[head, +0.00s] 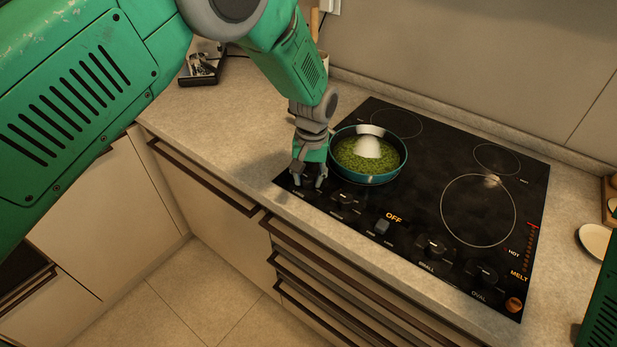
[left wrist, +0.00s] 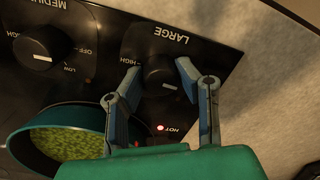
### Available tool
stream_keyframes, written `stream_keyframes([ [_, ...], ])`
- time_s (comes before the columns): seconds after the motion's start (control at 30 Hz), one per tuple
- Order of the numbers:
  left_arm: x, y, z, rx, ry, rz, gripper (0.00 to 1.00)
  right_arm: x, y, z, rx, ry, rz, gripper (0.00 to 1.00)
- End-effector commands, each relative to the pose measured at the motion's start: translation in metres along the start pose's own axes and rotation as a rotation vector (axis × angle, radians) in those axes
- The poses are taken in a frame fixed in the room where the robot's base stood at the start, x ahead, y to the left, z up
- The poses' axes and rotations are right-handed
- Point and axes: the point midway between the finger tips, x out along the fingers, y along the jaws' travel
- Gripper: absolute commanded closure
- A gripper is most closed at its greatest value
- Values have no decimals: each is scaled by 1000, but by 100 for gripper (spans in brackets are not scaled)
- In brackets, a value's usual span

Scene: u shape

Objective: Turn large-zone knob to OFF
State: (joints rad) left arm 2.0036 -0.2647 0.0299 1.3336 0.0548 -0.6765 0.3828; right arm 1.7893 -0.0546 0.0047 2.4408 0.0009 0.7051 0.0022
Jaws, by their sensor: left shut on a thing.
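The large-zone knob (left wrist: 163,76) is black with a pale pointer line, below the LARGE label in the left wrist view. My left gripper (left wrist: 158,70) has one finger on each side of it and is shut on it. In the head view my left gripper (head: 309,182) is over the front left corner of the black cooktop (head: 430,187) and hides most of this knob. No OFF mark for this knob is readable. My right gripper is out of view.
A teal pan (head: 368,177) with green contents stands on the cooktop just right of my left gripper; it also shows in the left wrist view (left wrist: 50,118). The medium knob (left wrist: 42,46) is beside the large one. Other knobs (head: 434,245) line the front edge.

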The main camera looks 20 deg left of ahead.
Motion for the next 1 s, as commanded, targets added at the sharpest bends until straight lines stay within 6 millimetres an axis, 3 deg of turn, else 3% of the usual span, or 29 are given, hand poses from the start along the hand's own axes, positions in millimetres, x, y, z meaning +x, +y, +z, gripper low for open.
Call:
stream_keyframes([
  [0.67, -3, 1, -4, -69, 9, 5, 100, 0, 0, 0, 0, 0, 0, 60],
  [0.7, -3, 1, -4, -69, 9, 5, 68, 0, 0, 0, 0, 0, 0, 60],
  [0.77, -3, 1, -4, -69, 8, 4, 51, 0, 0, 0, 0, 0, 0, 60],
  [1.0, -2, 0, -2, -68, 3, 2, 51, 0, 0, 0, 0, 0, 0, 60],
])
